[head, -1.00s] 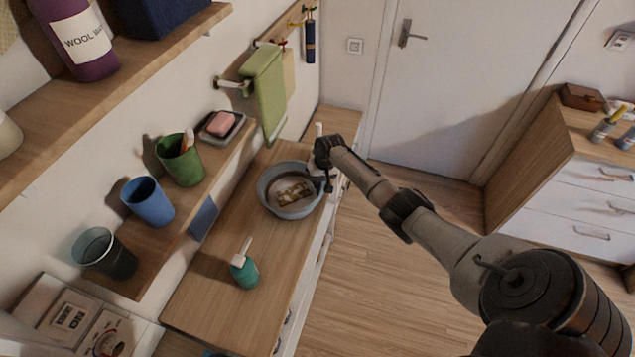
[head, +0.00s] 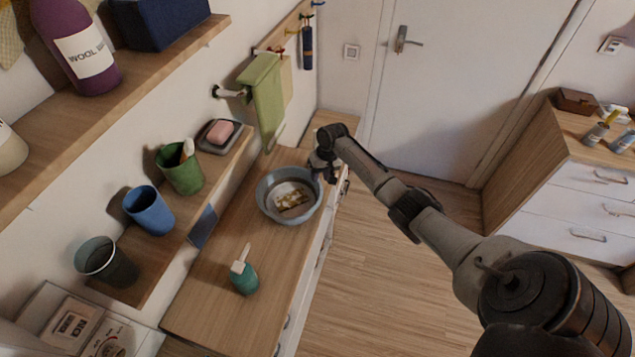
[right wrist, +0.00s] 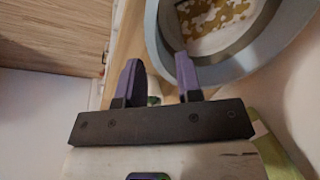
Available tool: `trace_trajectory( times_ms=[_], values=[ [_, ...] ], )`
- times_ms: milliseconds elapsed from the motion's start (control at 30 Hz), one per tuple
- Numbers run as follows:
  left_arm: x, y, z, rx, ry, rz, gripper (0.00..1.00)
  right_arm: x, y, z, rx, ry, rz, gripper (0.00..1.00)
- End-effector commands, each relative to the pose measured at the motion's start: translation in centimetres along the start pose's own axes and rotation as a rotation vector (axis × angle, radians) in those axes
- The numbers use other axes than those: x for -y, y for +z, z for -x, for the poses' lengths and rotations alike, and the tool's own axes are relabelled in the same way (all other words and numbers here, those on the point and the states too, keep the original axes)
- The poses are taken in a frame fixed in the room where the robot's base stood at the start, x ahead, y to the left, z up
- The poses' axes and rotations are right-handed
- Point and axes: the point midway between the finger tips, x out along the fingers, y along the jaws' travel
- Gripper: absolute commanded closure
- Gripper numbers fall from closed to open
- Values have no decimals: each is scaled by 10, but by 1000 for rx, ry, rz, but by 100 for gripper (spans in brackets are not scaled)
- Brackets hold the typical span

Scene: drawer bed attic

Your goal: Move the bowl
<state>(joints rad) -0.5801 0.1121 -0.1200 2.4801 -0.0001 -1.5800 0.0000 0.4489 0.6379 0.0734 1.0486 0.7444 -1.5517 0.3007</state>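The bowl (head: 264,207) is round and grey-blue, with a white and yellow-brown patterned thing (head: 291,197) inside. It stands upright on the wooden counter. My right gripper (head: 322,173) is at its far right rim. In the right wrist view the bowl (right wrist: 155,38) fills the upper right. There my right gripper (right wrist: 159,66) has its two purple fingers apart. The right finger overlaps the rim and the left finger is outside it. I cannot tell whether either touches. My left gripper is not in view.
A teal pump bottle (head: 244,277) stands on the counter (head: 215,303) nearer me. A shelf on the left holds a dark cup (head: 107,262), blue cup (head: 149,210), green cup (head: 180,168) and soap dish (head: 219,136). A green towel (head: 264,98) hangs behind the bowl.

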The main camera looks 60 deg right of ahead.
Motion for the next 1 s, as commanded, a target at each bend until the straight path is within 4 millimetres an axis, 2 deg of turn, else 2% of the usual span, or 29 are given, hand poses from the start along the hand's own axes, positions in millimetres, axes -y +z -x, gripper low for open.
trace_trajectory(
  times_ms=[100, 400, 600, 1000],
  values=[
    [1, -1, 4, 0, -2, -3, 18, 0, 0, 25, -4, 1, 0, 67],
    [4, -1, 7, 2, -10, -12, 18, 0, 0, 62, -1, 1, -1, 67],
    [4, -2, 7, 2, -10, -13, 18, 0, 0, 71, 0, 0, -1, 67],
    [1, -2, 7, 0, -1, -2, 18, 0, 0, 71, 0, 0, 0, 67]
  ],
)
